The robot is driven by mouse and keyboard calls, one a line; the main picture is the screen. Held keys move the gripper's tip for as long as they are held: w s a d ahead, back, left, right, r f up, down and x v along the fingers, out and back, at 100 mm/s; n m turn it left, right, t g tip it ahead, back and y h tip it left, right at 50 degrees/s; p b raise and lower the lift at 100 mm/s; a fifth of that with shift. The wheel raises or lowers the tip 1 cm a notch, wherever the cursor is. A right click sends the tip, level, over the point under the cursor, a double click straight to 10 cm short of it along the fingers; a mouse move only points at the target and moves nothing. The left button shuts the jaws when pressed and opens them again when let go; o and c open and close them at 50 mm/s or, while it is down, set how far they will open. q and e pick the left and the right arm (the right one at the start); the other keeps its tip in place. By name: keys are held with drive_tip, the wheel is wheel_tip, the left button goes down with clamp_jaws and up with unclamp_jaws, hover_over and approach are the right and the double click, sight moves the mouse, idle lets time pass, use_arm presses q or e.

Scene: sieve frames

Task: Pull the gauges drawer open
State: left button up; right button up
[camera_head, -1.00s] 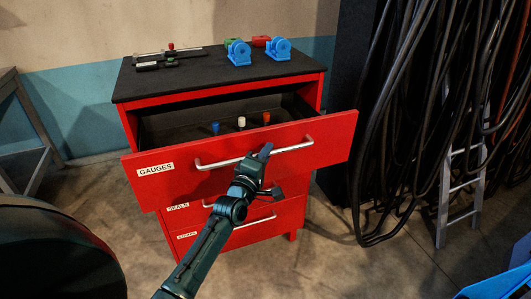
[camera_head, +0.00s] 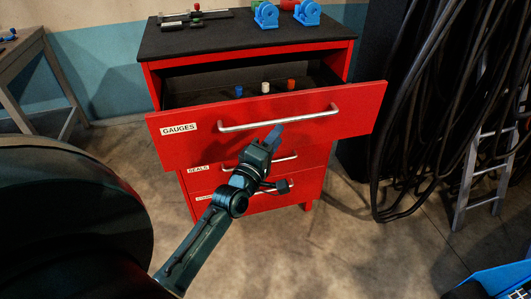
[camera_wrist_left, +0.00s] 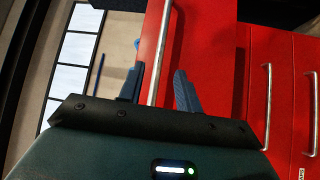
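The gauges drawer (camera_head: 200,139), red with a GAUGES label, is the top drawer of a red cabinet and stands pulled out. Its silver handle (camera_head: 235,127) runs across the front. My left gripper (camera_head: 273,136) is just below and in front of the handle's middle, apparently clear of it. In the left wrist view, its two fingers (camera_wrist_left: 158,92) are spread, and the handle bar (camera_wrist_left: 163,40) shows between them without visible contact on either finger. My right gripper is not in view.
Blue, white and orange-topped pieces (camera_head: 265,87) stand in the drawer. Blue parts (camera_head: 267,15) and a dark tool (camera_head: 182,20) lie on the black cabinet top (camera_head: 225,42). Two shut drawers are below. Black cables (camera_head: 425,120) and a ladder (camera_head: 482,175) are at right.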

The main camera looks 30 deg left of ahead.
use_arm(q)
drive_tip(key=s, duration=0.5)
drive_tip(key=shift+s+d+f, duration=0.1)
drive_tip(key=shift+d+f, duration=0.05)
drive_tip(key=shift+f, duration=0.2)
drive_tip(key=s+d+f+m+g+h+p, duration=0.1)
drive_tip(key=s+d+f+m+g+h, duration=0.3)
drive_tip(key=s+d+f+m+g, duration=0.5)
drive_tip(key=s+d+f+m, duration=0.6)
drive_tip(key=s+f+m, duration=0.1)
drive_tip(key=m, duration=0.4)
drive_tip(key=shift+d+h+p, duration=0.3)
drive_tip(key=shift+h, duration=0.1)
drive_tip(key=shift+w, duration=0.1)
